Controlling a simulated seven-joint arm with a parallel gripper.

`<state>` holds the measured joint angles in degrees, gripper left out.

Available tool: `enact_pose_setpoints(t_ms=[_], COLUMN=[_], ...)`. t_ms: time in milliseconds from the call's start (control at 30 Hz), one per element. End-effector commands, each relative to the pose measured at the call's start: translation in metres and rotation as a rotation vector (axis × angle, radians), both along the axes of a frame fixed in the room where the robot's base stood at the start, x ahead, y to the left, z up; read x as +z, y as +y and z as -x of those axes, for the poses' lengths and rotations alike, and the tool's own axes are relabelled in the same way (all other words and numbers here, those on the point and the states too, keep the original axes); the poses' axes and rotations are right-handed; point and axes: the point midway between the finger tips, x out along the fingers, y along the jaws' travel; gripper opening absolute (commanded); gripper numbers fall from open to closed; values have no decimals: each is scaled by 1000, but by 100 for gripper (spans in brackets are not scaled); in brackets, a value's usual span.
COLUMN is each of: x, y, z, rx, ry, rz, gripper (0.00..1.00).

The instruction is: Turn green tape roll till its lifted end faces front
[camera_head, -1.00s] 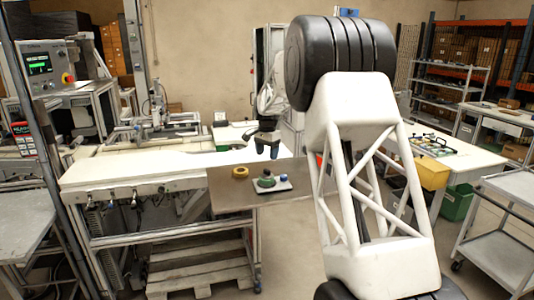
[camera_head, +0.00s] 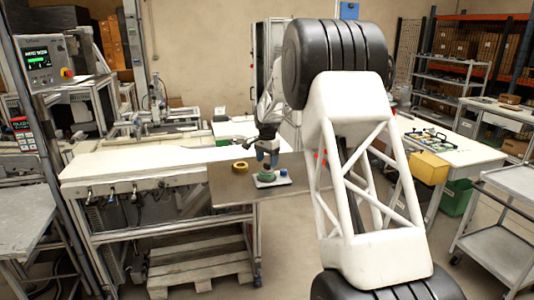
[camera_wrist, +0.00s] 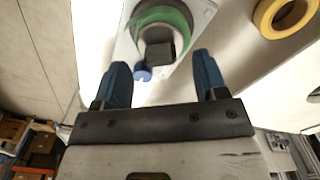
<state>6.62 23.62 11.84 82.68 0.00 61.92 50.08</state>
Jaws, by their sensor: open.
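The green tape roll (camera_head: 264,175) sits on a small white plate (camera_head: 287,182) on the brown table. My gripper (camera_head: 267,160) hangs just above the roll, fingers pointing down. In the wrist view my gripper (camera_wrist: 162,72) is open and empty, with its blue fingertips apart on either side of the block.
A yellow tape roll (camera_head: 240,166) lies left of the plate. A small blue knob (camera_head: 284,172) stands on the plate's right side. The brown tabletop (camera_head: 228,192) is bare toward its front edge. A white workbench (camera_head: 130,167) adjoins it on the left.

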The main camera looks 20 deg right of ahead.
Motion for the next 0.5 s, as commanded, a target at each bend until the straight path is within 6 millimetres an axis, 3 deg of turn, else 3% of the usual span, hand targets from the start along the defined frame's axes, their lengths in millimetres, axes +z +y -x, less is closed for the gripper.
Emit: enact_pose_setpoints(t_ms=[200, 500], x=[-18, -23], y=[0, 0], z=[0, 0], rx=[0, 0], ry=[-1, -1], rz=[0, 0], gripper=[66, 66])
